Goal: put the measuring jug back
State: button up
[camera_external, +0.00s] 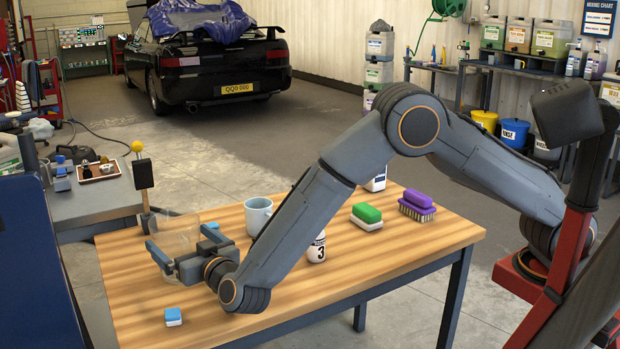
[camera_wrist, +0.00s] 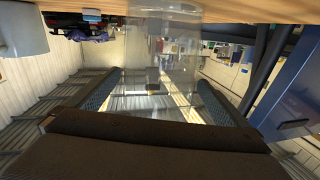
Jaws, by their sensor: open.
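The measuring jug (camera_external: 180,232) is clear and stands upright near the left end of the wooden table (camera_external: 400,262). In the wrist view, the see-through jug (camera_wrist: 165,50) fills the middle, ahead of and between the two fingers. My gripper (camera_external: 178,237) is open and level, low over the table, its blue-padded fingers reaching to either side of the jug. In the wrist view, my gripper (camera_wrist: 158,78) shows both fingers spread wide. I cannot tell whether either finger touches the jug.
A pale blue mug (camera_external: 258,215) stands behind my gripper. A numbered white bottle (camera_external: 316,248), green-topped block (camera_external: 367,214) and purple brush (camera_external: 417,204) are to the right.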

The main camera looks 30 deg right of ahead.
jog(key=s+d, duration=0.2)
jog(key=s, duration=0.8)
